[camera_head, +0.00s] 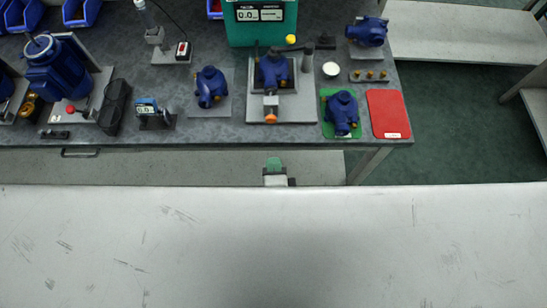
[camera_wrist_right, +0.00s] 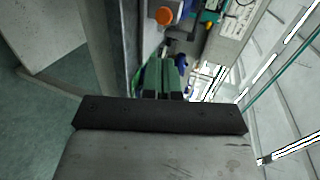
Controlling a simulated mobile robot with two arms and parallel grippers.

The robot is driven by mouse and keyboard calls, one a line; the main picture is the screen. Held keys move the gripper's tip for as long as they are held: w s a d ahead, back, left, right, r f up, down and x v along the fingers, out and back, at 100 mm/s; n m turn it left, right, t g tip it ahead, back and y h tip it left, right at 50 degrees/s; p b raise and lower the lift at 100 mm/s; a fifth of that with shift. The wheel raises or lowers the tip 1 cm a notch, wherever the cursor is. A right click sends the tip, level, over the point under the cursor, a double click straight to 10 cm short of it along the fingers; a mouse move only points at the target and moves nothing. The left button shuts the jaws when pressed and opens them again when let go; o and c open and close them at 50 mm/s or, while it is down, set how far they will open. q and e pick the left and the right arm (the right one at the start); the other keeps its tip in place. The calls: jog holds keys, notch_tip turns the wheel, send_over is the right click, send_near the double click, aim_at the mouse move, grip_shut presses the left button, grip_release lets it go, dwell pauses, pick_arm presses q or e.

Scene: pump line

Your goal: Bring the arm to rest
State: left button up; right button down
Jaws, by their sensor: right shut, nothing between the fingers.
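My right gripper (camera_head: 274,162) shows in the head view just in front of the bench's front edge, near the middle of the picture. Its green fingers are closed together with nothing between them. They also show pressed together in the right wrist view (camera_wrist_right: 163,76). The grey workbench (camera_head: 230,130) lies beyond the gripper, and the gripper appears apart from everything on it. A blue pump in a grey fixture (camera_head: 290,105) stands on the bench straight beyond the gripper. My left gripper is not in view.
A blue pump on a green mat (camera_head: 342,110) and a red mat (camera_head: 388,113) lie at the bench's right end. Another blue pump (camera_head: 210,88), a blue motor (camera_head: 56,70) and a teal display unit (camera_head: 261,22) stand on the bench. Green floor (camera_head: 450,120) is clear at the right.

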dwell(0.5)
jog(key=s+d+f+n+g+y, duration=0.1)
jog(key=s+d+f+n+g, duration=0.25)
jog(key=f+n, duration=0.55)
jog(key=s+d+f+n+g+y, duration=0.2)
jog(key=s+d+f+n, duration=0.25)
jog(key=f, duration=0.95)
jog(key=s+d+f+n+g+h, duration=0.2)
jog(key=s+d+f, duration=0.4)
jog(key=s, duration=0.3)
jog(key=s+d+f+n+g+h, duration=0.1)
jog(key=s+d+f+n+g, duration=0.3)
jog(key=s+d, duration=0.5)
notch_tip(320, 180, down, 2)
jog(key=shift+s+d+g+h, duration=0.2)
jog(key=shift+g+h, duration=0.2)
jog(key=shift+g, duration=0.45)
